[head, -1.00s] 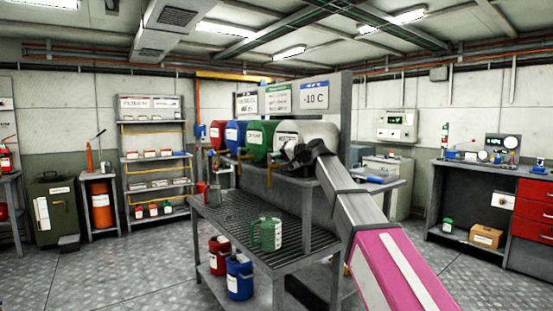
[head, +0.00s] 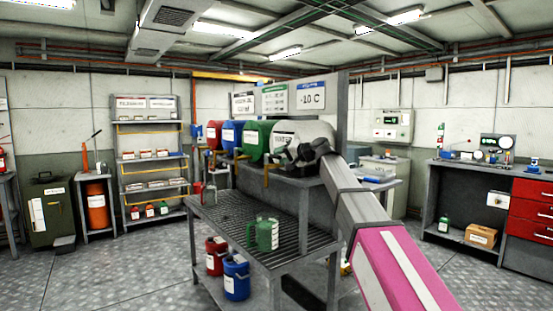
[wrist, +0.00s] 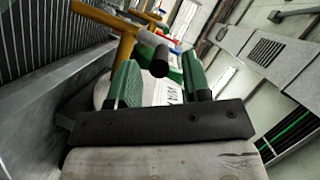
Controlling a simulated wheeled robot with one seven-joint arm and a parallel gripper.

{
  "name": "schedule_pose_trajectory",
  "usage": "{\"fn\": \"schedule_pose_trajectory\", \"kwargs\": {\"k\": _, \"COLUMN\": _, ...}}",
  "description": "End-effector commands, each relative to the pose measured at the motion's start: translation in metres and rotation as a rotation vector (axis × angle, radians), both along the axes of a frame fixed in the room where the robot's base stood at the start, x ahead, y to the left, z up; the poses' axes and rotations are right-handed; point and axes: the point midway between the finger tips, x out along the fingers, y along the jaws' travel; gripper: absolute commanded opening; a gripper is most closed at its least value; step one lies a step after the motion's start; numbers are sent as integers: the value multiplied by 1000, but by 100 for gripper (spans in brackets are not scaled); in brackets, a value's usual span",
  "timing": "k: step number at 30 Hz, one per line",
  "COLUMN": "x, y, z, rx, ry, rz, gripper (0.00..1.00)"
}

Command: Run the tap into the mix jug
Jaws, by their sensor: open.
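A green jug with a pale label (head: 264,235) stands upright on the grated bench (head: 225,212); I take it for the mix jug. Behind it, drums lie in a row on a raised shelf, with yellow taps (head: 239,154) at their fronts. Contact cannot be told.
The red drum (head: 214,134), blue drum (head: 231,134) and green drum (head: 255,138) lie to the left. A red can (head: 216,255) and a blue can (head: 237,277) stand under the bench. A grey upright panel (head: 343,110) rises beside my arm. Floor is clear at left.

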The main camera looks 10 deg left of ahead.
Motion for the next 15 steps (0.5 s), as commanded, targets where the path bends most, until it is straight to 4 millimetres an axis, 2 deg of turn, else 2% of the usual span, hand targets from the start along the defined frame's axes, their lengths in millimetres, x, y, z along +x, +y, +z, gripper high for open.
{"fn": "schedule_pose_trajectory", "kwargs": {"k": 1, "x": -5, "y": -11, "z": 2, "rx": 0, "ry": -1, "rz": -3, "gripper": 44}}
{"fn": "schedule_pose_trajectory", "kwargs": {"k": 6, "x": -16, "y": -41, "z": 9, "rx": 0, "ry": -2, "rz": -3, "gripper": 44}}
{"fn": "schedule_pose_trajectory", "kwargs": {"k": 12, "x": -24, "y": -65, "z": 14, "rx": 0, "ry": -1, "rz": -2, "gripper": 44}}
{"fn": "schedule_pose_trajectory", "kwargs": {"k": 15, "x": -26, "y": -70, "z": 16, "rx": 0, "ry": 0, "rz": 0, "gripper": 44}}
